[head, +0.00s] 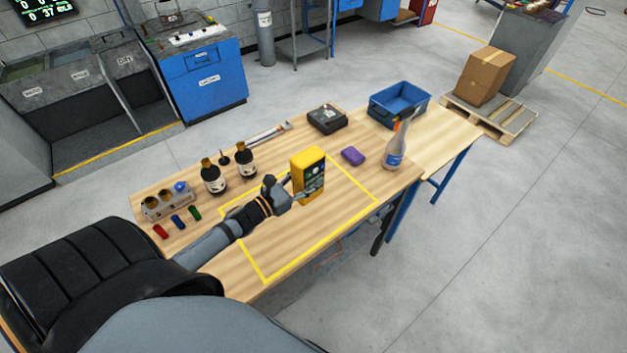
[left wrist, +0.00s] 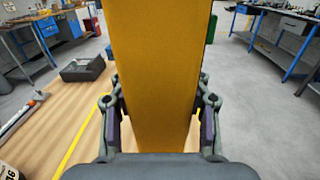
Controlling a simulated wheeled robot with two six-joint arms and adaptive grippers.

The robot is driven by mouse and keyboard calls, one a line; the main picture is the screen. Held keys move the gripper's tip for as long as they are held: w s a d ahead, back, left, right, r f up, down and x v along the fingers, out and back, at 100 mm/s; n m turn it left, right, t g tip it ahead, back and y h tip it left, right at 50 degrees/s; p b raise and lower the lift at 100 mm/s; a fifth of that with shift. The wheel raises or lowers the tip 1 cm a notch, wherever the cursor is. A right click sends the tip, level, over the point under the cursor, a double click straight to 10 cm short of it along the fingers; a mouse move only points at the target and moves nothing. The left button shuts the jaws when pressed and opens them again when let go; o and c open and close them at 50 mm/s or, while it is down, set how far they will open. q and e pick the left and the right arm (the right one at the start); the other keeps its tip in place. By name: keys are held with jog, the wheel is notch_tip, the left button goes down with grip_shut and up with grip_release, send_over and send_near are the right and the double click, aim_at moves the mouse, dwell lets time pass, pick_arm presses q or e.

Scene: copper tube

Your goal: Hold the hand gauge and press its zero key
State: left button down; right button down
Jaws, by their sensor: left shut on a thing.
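The hand gauge is a yellow box-shaped device (head: 308,172) with a dark face. It is upright over the yellow-taped rectangle on the wooden table. My left gripper (head: 288,192) is shut on the gauge from its left side. In the left wrist view the yellow side of the gauge (left wrist: 157,75) fills the middle, with a finger on each side of it. I cannot tell whether its base touches the table. The zero key is too small to make out. My right gripper is not in view.
Two dark bottles (head: 214,178) and a holder with small cups (head: 166,202) stand left of the gauge. A black box (head: 327,119) and a blue bin (head: 400,100) are behind. The front taped area is clear.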

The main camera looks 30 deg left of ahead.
pick_arm(q)
jog(key=shift+w+a+r, duration=0.1)
jog(key=shift+w+a, duration=0.15)
jog(key=shift+a, duration=0.3)
jog(key=shift+w+a+r, duration=0.1)
jog(key=shift+w+a, duration=0.15)
jog(key=shift+a, duration=0.3)
jog(key=a, duration=0.1)
jog(key=w+a, duration=0.1)
jog(key=shift+a+f, duration=0.1)
jog(key=shift+a, duration=0.3)
jog(key=shift+f, duration=0.15)
jog(key=shift+f+b, duration=5.3)
jog(key=shift+f, duration=1.1)
jog(key=shift+s+f, duration=0.1)
jog(key=shift+f, duration=0.05)
jog(key=c, duration=0.8)
grip_release()
jog(key=shift+o, duration=1.4)
